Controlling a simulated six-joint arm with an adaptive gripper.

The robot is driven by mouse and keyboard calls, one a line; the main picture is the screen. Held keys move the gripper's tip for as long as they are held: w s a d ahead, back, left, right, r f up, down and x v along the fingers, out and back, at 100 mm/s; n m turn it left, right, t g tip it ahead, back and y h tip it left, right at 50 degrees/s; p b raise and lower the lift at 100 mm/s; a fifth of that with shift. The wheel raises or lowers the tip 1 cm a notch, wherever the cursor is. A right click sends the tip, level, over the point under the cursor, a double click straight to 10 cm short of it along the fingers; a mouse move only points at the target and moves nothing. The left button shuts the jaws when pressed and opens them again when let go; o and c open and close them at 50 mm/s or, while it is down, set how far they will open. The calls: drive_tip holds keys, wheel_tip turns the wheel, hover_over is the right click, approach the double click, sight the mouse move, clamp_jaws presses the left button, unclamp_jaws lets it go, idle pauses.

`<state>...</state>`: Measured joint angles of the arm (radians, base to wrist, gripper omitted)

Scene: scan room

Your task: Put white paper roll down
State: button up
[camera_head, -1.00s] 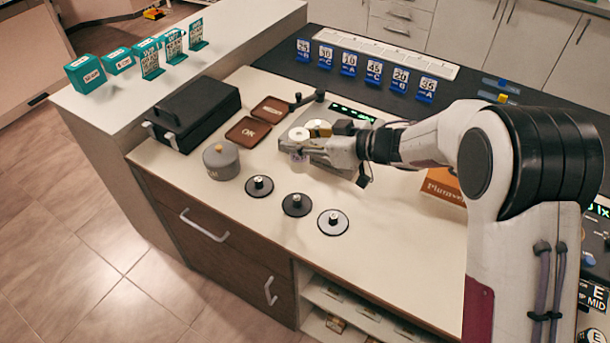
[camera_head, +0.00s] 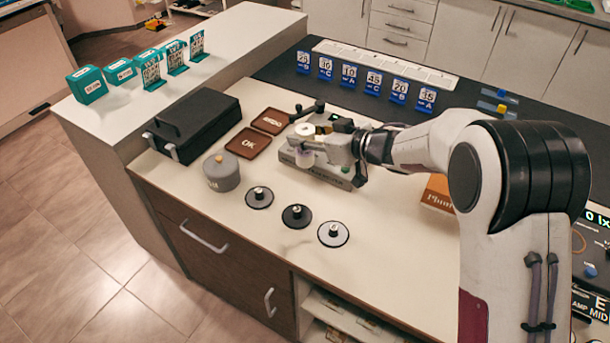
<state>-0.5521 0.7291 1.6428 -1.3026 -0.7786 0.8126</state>
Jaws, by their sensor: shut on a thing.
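My gripper (camera_head: 311,148) is at the grey printer-like device (camera_head: 322,170) near the middle of the counter.
Three round dark-based pieces (camera_head: 296,215) stand in a row in front. A grey lidded pot (camera_head: 221,171), a black box (camera_head: 192,125) and brown OK tray (camera_head: 247,143) are to the left. An orange box (camera_head: 438,193) lies right.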

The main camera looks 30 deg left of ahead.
sight(312, 165)
drive_tip(key=shift+f, duration=2.85)
drive_tip(key=shift+f, duration=1.85)
drive_tip(key=shift+f, duration=0.15)
drive_tip(key=o, duration=1.2)
drive_tip(key=shift+d+r, duration=0.15)
drive_tip(key=shift+r, duration=0.05)
drive_tip(key=v, duration=1.1)
drive_tip(key=shift+s+d+r, duration=0.15)
drive_tip(key=shift+d+r, duration=0.05)
drive_tip(key=shift+d, duration=0.1)
